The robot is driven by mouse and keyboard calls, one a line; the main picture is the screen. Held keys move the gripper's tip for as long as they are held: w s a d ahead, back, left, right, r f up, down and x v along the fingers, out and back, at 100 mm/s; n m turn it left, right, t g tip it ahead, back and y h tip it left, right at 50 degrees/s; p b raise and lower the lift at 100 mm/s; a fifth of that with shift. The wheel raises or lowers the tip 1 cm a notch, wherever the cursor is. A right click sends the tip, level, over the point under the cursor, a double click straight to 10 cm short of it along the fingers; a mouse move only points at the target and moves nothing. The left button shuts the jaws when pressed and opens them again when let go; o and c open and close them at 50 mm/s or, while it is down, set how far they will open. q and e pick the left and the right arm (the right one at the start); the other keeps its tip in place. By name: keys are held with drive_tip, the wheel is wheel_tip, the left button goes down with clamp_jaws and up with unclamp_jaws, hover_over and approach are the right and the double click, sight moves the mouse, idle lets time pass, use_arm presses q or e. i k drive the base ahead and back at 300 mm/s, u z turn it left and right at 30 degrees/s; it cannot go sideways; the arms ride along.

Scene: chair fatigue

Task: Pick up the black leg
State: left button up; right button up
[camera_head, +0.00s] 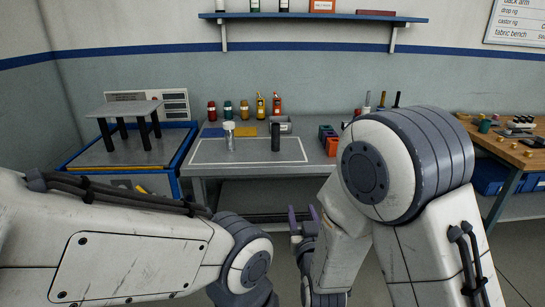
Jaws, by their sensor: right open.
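The black leg (275,137) is a short dark cylinder. It stands upright on the grey workbench, inside the white outlined rectangle. My right gripper (304,217) is open with its purple fingers pointing up. It is in front of the bench, lower and a little right of the leg, apart from it and empty. My left arm (130,240) crosses the lower left; its gripper is out of the picture.
A clear and silver cylinder (229,136) stands left of the leg. A blue-framed stand (180,157) with a small black-legged table (125,109) is at left. Bottles line the bench's back. Coloured blocks (328,138) sit right. A wooden bench (515,152) is far right.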

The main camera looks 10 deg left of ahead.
sight(275, 127)
drive_tip(key=z, duration=0.1)
drive_tip(key=k, duration=0.35)
drive_tip(key=u, duration=0.95)
drive_tip(key=i, duration=1.65)
drive_tip(key=z, duration=0.7)
drive_tip(key=i, duration=0.6)
drive_tip(key=z, duration=0.45)
